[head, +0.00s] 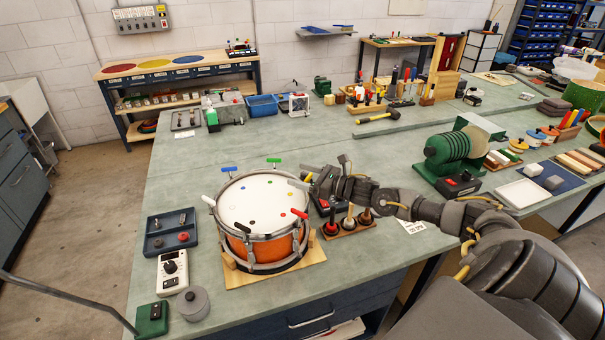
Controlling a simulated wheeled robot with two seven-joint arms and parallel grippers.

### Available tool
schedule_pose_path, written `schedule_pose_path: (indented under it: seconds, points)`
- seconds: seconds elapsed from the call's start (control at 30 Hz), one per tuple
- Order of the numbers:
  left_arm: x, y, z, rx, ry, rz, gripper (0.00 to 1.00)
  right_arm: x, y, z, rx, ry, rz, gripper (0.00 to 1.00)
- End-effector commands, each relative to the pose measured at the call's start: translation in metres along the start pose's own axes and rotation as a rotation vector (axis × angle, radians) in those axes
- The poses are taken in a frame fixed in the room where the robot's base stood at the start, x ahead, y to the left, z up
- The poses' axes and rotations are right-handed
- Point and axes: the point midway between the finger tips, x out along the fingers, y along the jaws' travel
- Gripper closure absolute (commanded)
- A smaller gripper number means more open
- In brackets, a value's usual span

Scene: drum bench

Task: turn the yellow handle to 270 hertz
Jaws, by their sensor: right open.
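The drum (262,206), with a white head and orange shell, stands on a wooden base (291,272) on the green bench. Coloured handles stick out around its rim. The yellow handle (298,184) is at the rim's right side, partly hidden by my right gripper. My right gripper (308,179) comes in from the right and is open right at this handle; whether its fingers touch it is too small to tell. A white box with a black dial (172,268) lies left of the drum; no frequency reading is legible. My left gripper is out of view.
Near the handle are a blue handle (229,168), a green handle (273,161) and a red handle (299,213). A wooden rack of dark-handled tools (347,226) stands under my right arm. A dark tray (170,235) lies left.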

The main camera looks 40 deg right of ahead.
Motion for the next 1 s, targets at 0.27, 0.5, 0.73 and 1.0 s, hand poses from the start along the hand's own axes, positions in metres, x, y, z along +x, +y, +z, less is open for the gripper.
schedule_pose_path:
  seconds: [0.27,0.5,0.73,1.0]
  points:
    - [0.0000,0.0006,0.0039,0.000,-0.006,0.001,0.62,0.0003,-0.0001,-0.0006,0.000,0.001,0.000,0.35]
    - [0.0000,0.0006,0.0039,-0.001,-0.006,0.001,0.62,0.0001,-0.0001,-0.0004,0.000,0.000,-0.001,0.66]
    - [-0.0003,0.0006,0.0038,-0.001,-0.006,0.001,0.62,0.0000,0.0000,-0.0003,0.000,0.000,-0.008,0.76]
    - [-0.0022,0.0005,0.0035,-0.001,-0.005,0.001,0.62,-0.0002,-0.0011,-0.0004,0.001,0.000,-0.114,0.76]
